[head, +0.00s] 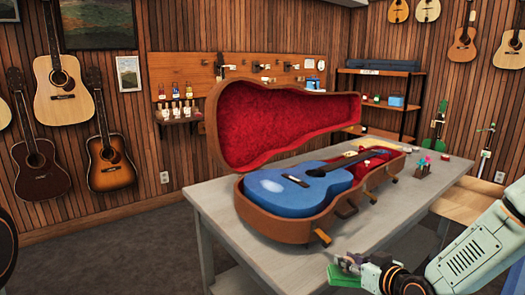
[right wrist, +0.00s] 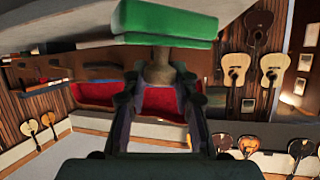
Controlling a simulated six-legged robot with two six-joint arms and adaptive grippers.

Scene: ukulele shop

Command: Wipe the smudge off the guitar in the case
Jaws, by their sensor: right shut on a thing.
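A blue guitar (head: 326,184) lies face up in an open brown case (head: 272,228) with red lining (head: 285,125). A pale whitish smudge (head: 268,186) shows on the rounded end of its body, left of the bridge. My right gripper (head: 352,262) is low at the table's near right edge, apart from the case. It is shut on the handle of a green wiping block (head: 346,279). The right wrist view shows the green block (right wrist: 165,24) and its tan stem (right wrist: 159,66) between the fingers. My left gripper is not in view.
The case stands on a grey table (head: 212,200), its raised lid at the back. Small colourful items (head: 424,164) stand at the table's right end. The table's near right strip is clear. Guitars (head: 62,90) hang on the left wall; a shelf (head: 385,95) stands behind.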

